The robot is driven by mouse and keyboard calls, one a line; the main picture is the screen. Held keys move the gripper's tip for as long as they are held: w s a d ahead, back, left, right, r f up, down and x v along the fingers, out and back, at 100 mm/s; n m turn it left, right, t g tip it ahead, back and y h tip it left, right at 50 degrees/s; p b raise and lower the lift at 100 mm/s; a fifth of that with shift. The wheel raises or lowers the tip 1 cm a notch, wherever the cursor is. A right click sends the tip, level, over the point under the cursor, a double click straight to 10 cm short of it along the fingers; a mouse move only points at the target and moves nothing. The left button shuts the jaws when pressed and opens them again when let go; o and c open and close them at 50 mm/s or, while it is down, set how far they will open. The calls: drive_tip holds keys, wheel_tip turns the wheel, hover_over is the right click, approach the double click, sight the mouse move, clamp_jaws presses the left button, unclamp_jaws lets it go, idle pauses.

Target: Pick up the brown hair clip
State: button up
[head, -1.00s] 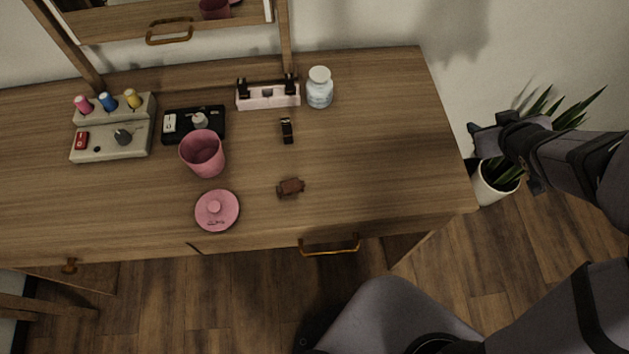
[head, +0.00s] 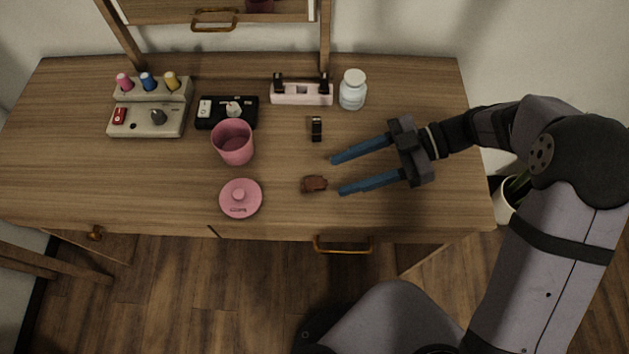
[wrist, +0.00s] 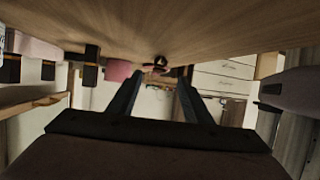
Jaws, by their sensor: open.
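The brown hair clip (head: 314,184) lies on the wooden tabletop, right of the pink lid, in the head view. My gripper (head: 337,176) has come over the table from the right, with its two blue fingers spread and pointing left. The fingertips are just right of the clip, and nothing is between them. In the wrist view, a small dark brown shape, which looks like the clip (wrist: 160,61), shows ahead of the fingers of my gripper (wrist: 159,82). The exact height of the fingers above the table is hard to tell.
A pink cup (head: 233,146) and pink lid (head: 240,198) are left of the clip. A small black clip (head: 316,129) lies behind it. A white bottle (head: 352,90), pale pink holder (head: 301,94), black tray (head: 227,112) and beige stand (head: 150,108) line the back.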

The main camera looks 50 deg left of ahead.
sight(318, 182)
drive_tip(key=shift+x, duration=3.65)
drive_tip(key=shift+c, duration=0.3)
drive_tip(key=c, duration=1)
drive_tip(key=shift+c, duration=0.2)
drive_tip(key=shift+r, duration=0.15)
wheel_tip(318, 182, up, 10)
drive_tip(key=shift+f+p, duration=0.1)
drive_tip(key=shift+p, duration=0.5)
